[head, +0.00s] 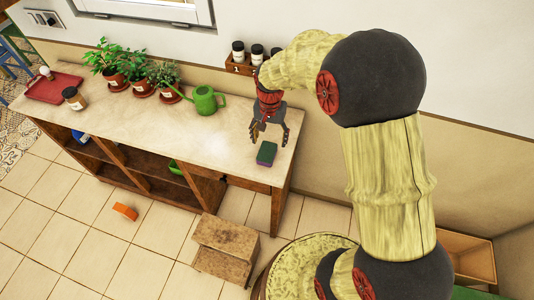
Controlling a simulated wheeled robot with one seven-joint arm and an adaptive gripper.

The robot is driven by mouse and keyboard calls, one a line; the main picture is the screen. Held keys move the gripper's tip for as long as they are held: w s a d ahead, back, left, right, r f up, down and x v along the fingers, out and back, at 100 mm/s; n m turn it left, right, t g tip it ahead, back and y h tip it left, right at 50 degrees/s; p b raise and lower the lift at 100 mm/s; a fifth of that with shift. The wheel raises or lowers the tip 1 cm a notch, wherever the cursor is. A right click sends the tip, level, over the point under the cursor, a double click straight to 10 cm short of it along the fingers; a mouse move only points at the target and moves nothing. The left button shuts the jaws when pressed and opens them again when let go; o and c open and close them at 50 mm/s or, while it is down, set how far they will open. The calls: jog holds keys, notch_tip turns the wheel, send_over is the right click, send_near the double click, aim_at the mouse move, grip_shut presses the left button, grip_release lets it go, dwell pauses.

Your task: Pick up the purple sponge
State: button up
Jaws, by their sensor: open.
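The purple sponge (265,157), with a dark green top face and a purple side, lies on the countertop (230,150) near its right front edge. My gripper (269,133) hangs above the counter, just behind the sponge in the head view. Its dark fingers are spread apart, with nothing between them. The exact height of the fingertips over the counter is hard to tell.
A green watering can (206,99) and several potted plants (136,70) stand left of my gripper. A spice rack (239,64) is behind it. A red tray (52,88) and a jar (73,98) are far left. A wooden box (226,238) stands on the floor.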

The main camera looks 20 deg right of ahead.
aim_at(268, 149)
jog(key=shift+w+a+f+b, duration=0.15)
jog(key=shift+f+b, duration=0.4)
jog(key=shift+f, duration=1.4)
jog(key=shift+w+f+b, duration=0.2)
jog(key=shift+f+b, duration=0.3)
jog(key=shift+f, duration=1.45)
jog(key=shift+c, duration=1.4)
jog(key=c, duration=0.6)
jog(key=shift+r, duration=0.15)
